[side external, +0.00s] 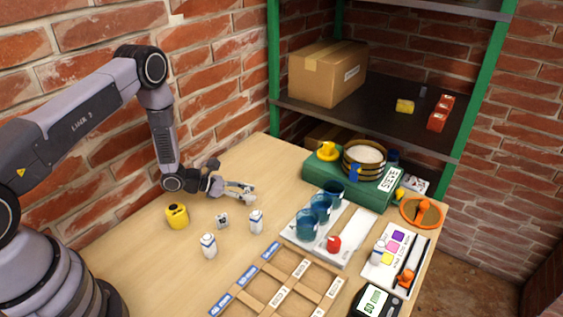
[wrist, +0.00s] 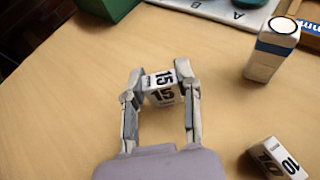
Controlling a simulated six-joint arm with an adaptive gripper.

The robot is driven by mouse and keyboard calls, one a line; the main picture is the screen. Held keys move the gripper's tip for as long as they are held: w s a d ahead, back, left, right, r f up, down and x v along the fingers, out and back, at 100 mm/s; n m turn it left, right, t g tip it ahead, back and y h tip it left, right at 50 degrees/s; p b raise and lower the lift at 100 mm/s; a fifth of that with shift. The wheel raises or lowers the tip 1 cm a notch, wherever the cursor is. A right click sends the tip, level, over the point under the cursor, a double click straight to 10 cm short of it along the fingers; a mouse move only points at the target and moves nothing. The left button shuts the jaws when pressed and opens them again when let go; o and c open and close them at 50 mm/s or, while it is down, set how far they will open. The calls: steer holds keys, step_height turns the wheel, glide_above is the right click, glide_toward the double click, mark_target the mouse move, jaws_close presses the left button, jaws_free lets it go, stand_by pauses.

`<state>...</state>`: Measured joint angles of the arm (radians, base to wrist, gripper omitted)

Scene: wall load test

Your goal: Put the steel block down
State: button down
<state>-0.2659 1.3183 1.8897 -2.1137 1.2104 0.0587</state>
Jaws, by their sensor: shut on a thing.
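My gripper (wrist: 160,90) is shut on a small block marked 15 (wrist: 162,86), with a finger on each side of it. The block has light, printed faces; I take it to be the steel block. In the side external view my gripper (side external: 243,191) is low over the left part of the wooden table, near the brick wall. The block is hard to make out there between the fingers. I cannot tell whether its underside touches the table.
A block marked 10 (wrist: 278,158) lies nearby, also in the side view (side external: 222,220). White cartons (side external: 208,246) (side external: 256,222) and a yellow item (side external: 177,215) stand near. A compartment tray (side external: 240,298) is in front; a board with blue cups (side external: 352,232) is right.

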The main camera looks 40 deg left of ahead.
steer(key=shift+f, duration=0.35)
steer(key=shift+f, duration=0.1)
steer(key=c, duration=0.8)
jaws_free()
